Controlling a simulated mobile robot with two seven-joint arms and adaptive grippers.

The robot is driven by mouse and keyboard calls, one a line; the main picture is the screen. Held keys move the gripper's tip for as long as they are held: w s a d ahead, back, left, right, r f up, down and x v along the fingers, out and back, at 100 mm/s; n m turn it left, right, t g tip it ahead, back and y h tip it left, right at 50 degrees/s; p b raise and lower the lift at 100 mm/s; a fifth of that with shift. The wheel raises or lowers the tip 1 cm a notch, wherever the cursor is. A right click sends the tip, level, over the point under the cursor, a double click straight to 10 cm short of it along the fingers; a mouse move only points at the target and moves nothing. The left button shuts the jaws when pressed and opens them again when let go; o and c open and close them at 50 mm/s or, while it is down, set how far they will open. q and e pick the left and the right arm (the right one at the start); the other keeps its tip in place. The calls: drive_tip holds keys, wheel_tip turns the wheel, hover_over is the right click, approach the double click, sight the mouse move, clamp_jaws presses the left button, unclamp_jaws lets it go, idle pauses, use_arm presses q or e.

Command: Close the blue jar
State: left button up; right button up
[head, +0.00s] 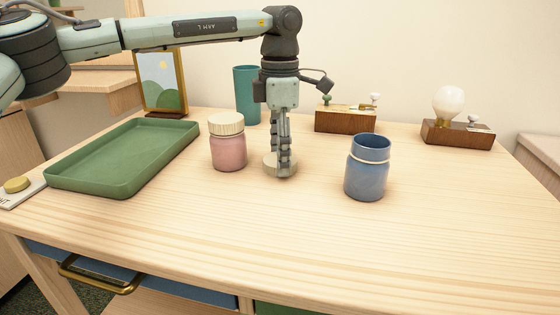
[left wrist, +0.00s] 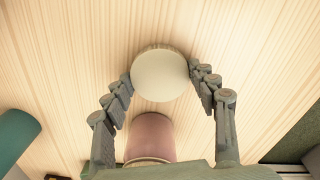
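The blue jar (head: 367,172) stands upright and uncovered on the table, right of my left gripper, with a pale band below its rim. A round pale wooden lid (head: 270,164) lies flat at the table surface; in the left wrist view the lid (left wrist: 160,74) sits between the fingertips. My left gripper (head: 284,172) points straight down, its fingers at opposite sides of the lid and seeming to touch it. The left wrist view shows these fingers (left wrist: 160,76) closed in on the lid's edges. My right gripper is not in view.
A pink jar (head: 229,152) with a wooden lid stands just left of my left gripper. A green tray (head: 122,188) lies at left. A teal cup (head: 247,94), a picture frame and two wooden blocks with knobs or a bulb (head: 448,102) stand behind. The table front is clear.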

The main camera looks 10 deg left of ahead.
use_arm(q)
drive_tip(key=shift+c, duration=0.4)
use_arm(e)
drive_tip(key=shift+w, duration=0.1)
use_arm(q)
drive_tip(key=shift+r, duration=0.15)
drive_tip(key=shift+r, duration=0.3)
wheel_tip(320, 180, up, 4)
drive_tip(key=shift+s+f, duration=0.15)
drive_tip(key=shift+f, duration=0.05)
drive_tip(key=s+a+r+b, duration=0.1)
drive_tip(key=s+a+r, duration=0.2)
drive_tip(key=s+r, duration=0.3)
drive_tip(key=s, duration=0.4)
drive_tip(key=shift+s+a+r, duration=0.3)
drive_tip(key=shift+s+a, duration=0.1)
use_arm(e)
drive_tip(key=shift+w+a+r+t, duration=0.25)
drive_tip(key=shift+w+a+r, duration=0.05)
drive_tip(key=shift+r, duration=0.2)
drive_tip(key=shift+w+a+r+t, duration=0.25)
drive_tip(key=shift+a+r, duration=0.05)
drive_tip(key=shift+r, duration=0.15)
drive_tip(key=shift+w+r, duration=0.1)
